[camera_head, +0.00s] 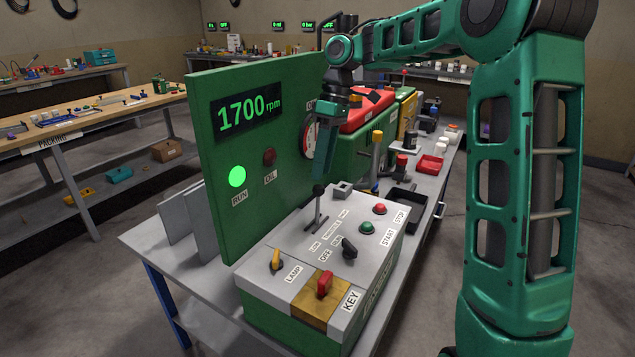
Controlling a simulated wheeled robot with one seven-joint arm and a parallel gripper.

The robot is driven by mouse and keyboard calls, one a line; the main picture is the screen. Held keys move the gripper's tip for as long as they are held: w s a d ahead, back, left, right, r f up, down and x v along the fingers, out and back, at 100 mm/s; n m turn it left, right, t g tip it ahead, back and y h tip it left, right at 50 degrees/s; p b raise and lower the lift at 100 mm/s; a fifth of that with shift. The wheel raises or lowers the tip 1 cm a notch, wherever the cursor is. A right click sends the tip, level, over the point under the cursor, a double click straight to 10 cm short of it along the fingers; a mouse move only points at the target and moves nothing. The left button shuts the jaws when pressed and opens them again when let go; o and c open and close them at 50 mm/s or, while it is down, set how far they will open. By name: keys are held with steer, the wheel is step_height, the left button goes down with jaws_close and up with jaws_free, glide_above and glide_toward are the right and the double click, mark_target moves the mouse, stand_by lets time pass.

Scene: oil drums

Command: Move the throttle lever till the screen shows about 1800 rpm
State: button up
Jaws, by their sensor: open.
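The throttle lever (315,208) stands up from a slot in the grey top of the control box (262,257), with a dark knob and a THROTTLE label beside it. The screen (247,107) on the green upright panel reads 1700 rpm in green digits. My gripper (320,181) points down from above, its tips right at the lever's knob. It is open; the fingers partly hide the knob, and I cannot tell whether they touch it.
The green RUN lamp (237,177) is lit and the OIL lamp (269,157) is dark. Near the lever are a yellow LAMP switch (276,259), a red key (324,284), a black knob (349,248), and the START (367,227) and STOP (380,209) buttons.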

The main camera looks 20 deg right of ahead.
steer(key=shift+v, duration=1.9)
steer(key=s+d+f+m+h, duration=0.1)
steer(key=s+d+f+m, duration=0.3)
steer(key=s, duration=0.8)
steer(key=s+d+f+m+t, duration=0.1)
steer(key=s+d+f+m, duration=0.3)
steer(key=s, duration=0.7)
steer(key=s+d+f+m+h, duration=0.1)
steer(key=s+d+f+m, duration=0.3)
steer(key=s+m, duration=0.4)
steer(key=s+d, duration=0.1)
steer(key=s, duration=0.3)
steer(key=shift+s+f+h, duration=0.3)
steer(key=shift+f, duration=0.1)
steer(key=shift+d+t, duration=0.1)
steer(key=shift+t, duration=0.2)
steer(key=shift+w+f, duration=0.25)
steer(key=shift+w, duration=0.45)
